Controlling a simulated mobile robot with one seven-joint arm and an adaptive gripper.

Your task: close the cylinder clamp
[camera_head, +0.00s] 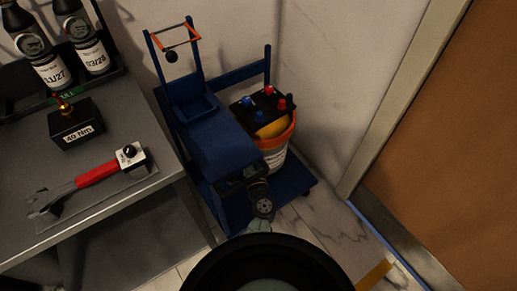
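The clamp appears to be the orange bar frame (182,36) at the top of the blue cart's (215,140) two upright posts. It reaches out in front of the posts, and a dark round knob (171,57) hangs at its near side. I see no cylinder between the posts. I cannot tell how the clamp's ends are joined. My gripper (236,181) is a small dark shape low in front of the cart, well below and apart from the clamp. Its fingers are too small and dark to read.
A grey workbench (120,215) on the left holds a red-handled wrench (97,173), a 40 Nm box (76,124) and dark bottles (80,35). An orange-rimmed bucket (277,153) under a dark box with knobs (263,105) stands on the cart. Walls stand close behind; a brown door (450,140) is right.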

